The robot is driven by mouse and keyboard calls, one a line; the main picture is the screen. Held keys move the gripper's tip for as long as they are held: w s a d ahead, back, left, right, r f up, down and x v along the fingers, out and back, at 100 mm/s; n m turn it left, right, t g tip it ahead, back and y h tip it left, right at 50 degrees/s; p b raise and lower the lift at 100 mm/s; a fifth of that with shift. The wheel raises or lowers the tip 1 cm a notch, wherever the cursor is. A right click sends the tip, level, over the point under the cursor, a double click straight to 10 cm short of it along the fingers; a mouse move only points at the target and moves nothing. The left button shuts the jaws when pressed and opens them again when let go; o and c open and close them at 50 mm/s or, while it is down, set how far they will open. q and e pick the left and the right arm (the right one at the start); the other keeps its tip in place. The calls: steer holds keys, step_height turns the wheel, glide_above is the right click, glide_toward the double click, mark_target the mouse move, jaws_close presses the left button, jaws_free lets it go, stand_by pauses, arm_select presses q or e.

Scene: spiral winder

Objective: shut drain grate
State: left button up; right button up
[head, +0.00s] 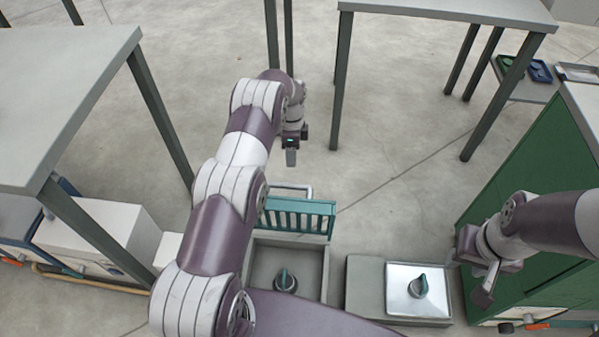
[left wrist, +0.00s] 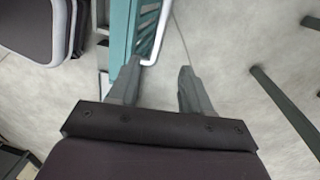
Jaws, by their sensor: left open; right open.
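The teal slatted drain grate (head: 298,216) stands raised, close to upright, at the back edge of an open grey drain box (head: 313,275). A pale bent handle bar (head: 291,188) shows at its far side. In the left wrist view the grate (left wrist: 122,35) is at upper left, and the handle bar (left wrist: 158,45) ends between and beyond the fingertips. My left gripper (head: 291,150) is open, above and behind the grate; it also shows in the left wrist view (left wrist: 158,75) with nothing held. My right gripper (head: 484,280) is open and empty at the right.
Grey tables (head: 70,85) stand left and at the back (head: 450,10). A green cabinet (head: 540,180) is at right. Floor behind the grate is clear.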

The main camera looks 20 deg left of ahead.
arm_select(q)
steer(key=b, duration=0.9)
glide_above(291, 184)
steer(key=w, duration=0.1)
step_height(291, 184, down, 7)
steer(key=shift+m, duration=0.4)
steer(key=f, duration=0.5)
steer(key=shift+s+f, duration=0.3)
steer(key=shift+s, duration=0.05)
jaws_close()
